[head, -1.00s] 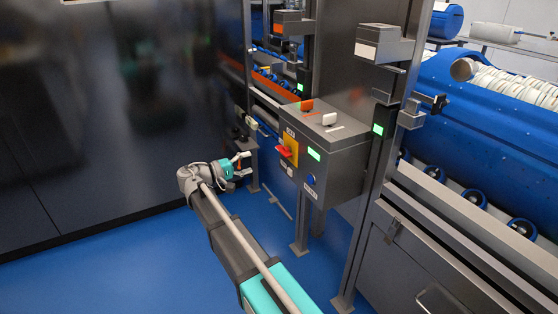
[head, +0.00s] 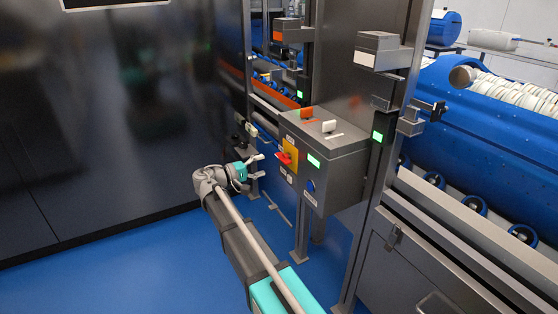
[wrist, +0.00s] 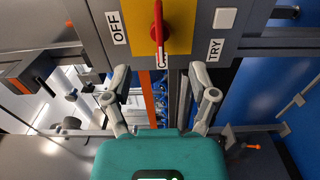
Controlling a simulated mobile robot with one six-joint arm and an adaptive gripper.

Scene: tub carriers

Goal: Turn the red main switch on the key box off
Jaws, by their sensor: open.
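The key box (head: 342,165) is a grey box on a steel post in the head view. On its left face is a red main switch (head: 284,157) on a yellow plate (head: 291,150). In the wrist view the red handle (wrist: 157,22) stands lengthwise on the yellow plate (wrist: 180,40), at the top of the picture. An OFF label (wrist: 116,27) is left of the plate and a TRY label (wrist: 215,50) is at its lower right. My gripper (head: 257,166) is open and empty, left of the switch and apart from it. In the wrist view its fingertips (wrist: 158,75) are below the handle.
Blue floor (head: 150,255) is clear at left. Steel posts and a blue tub (head: 500,130) stand at right.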

